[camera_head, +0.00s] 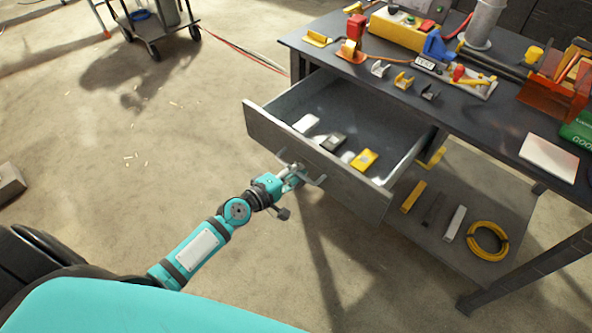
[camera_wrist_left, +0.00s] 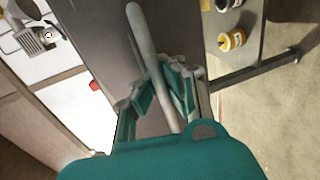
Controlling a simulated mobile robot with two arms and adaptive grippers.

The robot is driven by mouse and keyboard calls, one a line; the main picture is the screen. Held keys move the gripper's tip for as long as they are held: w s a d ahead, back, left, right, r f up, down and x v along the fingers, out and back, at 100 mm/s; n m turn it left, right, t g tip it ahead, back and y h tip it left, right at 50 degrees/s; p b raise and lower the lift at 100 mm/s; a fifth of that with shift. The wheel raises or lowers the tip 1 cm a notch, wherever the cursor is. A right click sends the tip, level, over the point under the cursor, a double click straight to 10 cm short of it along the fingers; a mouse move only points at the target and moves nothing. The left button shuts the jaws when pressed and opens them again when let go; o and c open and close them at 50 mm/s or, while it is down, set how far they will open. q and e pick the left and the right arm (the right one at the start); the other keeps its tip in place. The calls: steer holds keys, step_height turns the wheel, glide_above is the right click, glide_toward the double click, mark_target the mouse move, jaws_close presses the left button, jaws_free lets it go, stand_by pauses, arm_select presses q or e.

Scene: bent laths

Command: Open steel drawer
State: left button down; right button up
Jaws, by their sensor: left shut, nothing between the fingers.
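The steel drawer (camera_head: 330,155) stands pulled well out from under the dark workbench, in the head view. Inside it lie a white block (camera_head: 306,123), a dark grey block (camera_head: 333,142) and a yellow block (camera_head: 364,160). My left gripper (camera_head: 292,173) is at the middle of the drawer's front, at the bar handle (camera_head: 316,181). In the left wrist view the pale handle bar (camera_wrist_left: 152,65) runs between the fingers (camera_wrist_left: 160,95) or just past them; I cannot tell which. No grip on the bar is clear. My right gripper is not in view.
The workbench top (camera_head: 480,130) carries clamps, a yellow box (camera_head: 402,28) and other tools. The lower shelf (camera_head: 445,235) holds several blocks and a yellow cable coil (camera_head: 487,240). A wheeled cart (camera_head: 155,25) stands far left. The floor left of the drawer is mostly clear.

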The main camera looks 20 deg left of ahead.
arm_select(q)
steer(key=c, duration=2)
jaws_free()
steer(key=o, duration=0.6)
steer(key=v, duration=1.2)
steer(key=shift+f, duration=0.1)
